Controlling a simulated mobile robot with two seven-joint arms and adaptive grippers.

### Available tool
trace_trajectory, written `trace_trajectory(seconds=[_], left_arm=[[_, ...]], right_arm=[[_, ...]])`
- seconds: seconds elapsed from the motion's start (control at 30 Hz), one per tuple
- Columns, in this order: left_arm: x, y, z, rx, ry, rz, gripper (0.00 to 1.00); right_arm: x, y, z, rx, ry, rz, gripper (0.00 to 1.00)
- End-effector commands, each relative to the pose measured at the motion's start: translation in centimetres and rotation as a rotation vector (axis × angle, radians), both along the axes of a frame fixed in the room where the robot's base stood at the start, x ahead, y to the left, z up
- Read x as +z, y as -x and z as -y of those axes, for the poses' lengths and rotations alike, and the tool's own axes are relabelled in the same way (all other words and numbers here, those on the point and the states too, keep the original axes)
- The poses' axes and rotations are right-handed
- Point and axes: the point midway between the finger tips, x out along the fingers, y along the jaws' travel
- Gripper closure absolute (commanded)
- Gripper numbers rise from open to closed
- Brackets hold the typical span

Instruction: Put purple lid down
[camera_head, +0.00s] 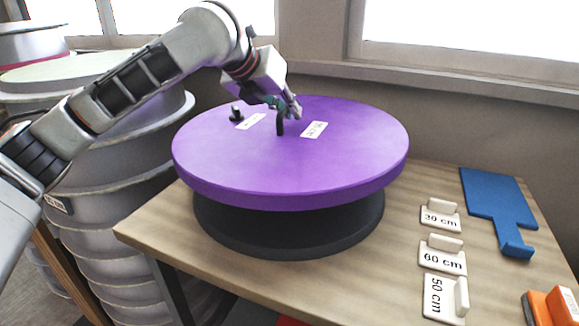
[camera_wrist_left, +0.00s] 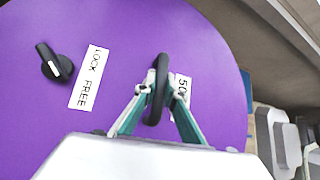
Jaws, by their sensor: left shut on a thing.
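The purple lid (camera_head: 240,165) is a large round disc in the head view, lying level over a dark round base (camera_head: 290,232) on the wooden table. I cannot tell whether it rests on the base or is held just above it. My left gripper (camera_head: 284,112) is shut on the lid's black handle (camera_head: 280,128). In the left wrist view the gripper (camera_wrist_left: 158,90) closes around the handle (camera_wrist_left: 157,75). A black knob (camera_wrist_left: 54,65) and a "LOCK FREE" label (camera_wrist_left: 88,78) are on the lid (camera_wrist_left: 130,40). My right gripper is not in view.
On the table (camera_head: 400,290), size tags stand at right: 30 cm (camera_head: 440,218), 60 cm (camera_head: 442,258) and 50 cm (camera_head: 440,298). Stacked grey round moulds (camera_head: 120,200) stand at left, below a window.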

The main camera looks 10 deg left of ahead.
Motion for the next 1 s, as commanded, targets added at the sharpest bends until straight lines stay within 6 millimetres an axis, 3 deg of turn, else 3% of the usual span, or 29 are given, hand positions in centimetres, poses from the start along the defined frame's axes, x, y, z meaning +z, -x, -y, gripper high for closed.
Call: trace_trajectory(seconds=[0.1, 0.33, 0.67, 1.0], left_arm=[[-2.8, 0.0, 0.0, -0.001, 0.002, 0.000, 1.00], [-7.2, 0.0, 0.0, 0.000, 0.002, 0.002, 1.00], [-9.2, 0.0, 0.0, 0.001, 0.003, 0.005, 1.00], [-13.0, 0.0, 0.0, 0.001, 0.003, 0.005, 1.00]], right_arm=[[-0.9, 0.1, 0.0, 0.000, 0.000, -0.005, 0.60], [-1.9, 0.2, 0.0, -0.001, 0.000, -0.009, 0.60], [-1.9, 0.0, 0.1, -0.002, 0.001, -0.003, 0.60], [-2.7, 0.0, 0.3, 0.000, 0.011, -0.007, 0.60]])
